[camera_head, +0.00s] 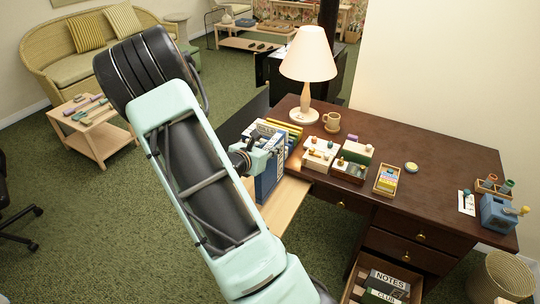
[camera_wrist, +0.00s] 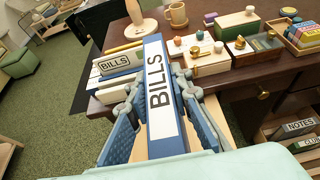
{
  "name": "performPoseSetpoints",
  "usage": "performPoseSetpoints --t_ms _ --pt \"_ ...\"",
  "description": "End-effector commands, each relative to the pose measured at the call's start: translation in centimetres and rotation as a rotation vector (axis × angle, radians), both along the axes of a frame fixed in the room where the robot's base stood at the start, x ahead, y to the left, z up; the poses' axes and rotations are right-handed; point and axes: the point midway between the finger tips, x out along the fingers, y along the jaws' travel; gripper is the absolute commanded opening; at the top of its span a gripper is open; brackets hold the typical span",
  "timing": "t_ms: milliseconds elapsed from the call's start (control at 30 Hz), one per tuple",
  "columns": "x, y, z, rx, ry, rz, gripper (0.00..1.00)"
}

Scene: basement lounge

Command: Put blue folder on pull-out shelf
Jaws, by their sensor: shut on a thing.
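The blue folder (camera_head: 269,182) is upright, with a white spine label reading BILLS that faces me in the wrist view (camera_wrist: 158,90). My gripper (camera_wrist: 163,112) is shut on it, one finger on each side of the spine. In the head view, my gripper (camera_head: 248,160) is partly hidden by my arm. The pull-out shelf (camera_head: 286,205) is a light wood board extending from the left end of the dark desk. The folder overlaps the shelf in the head view; I cannot tell whether its bottom edge touches it. In the wrist view the folder hides most of the shelf.
A second BILLS label (camera_wrist: 115,63) shows on a holder with yellow items beside the folder. The desk (camera_head: 400,190) holds a lamp (camera_head: 308,65), mug (camera_head: 331,122), small boxes and a blue sharpener (camera_head: 497,214). An open drawer (camera_head: 385,282) holds NOTES and another binder.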

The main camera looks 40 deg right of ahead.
Motion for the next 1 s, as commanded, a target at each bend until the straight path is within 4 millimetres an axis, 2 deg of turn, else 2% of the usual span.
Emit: performPoseSetpoints --t_ms 300,733,767,900,1000 --pt "0.4 -0.2 -3.4 -0.002 0.001 0.001 0.00" --pt "0.4 -0.2 -4.0 -0.002 -0.001 0.001 0.00" --pt "0.4 -0.2 -4.0 -0.001 -0.001 0.001 0.21" --pt "0.4 -0.2 -3.9 0.000 0.000 0.001 0.36" --pt "0.4 -0.2 -3.9 -0.001 -0.001 0.001 0.37"
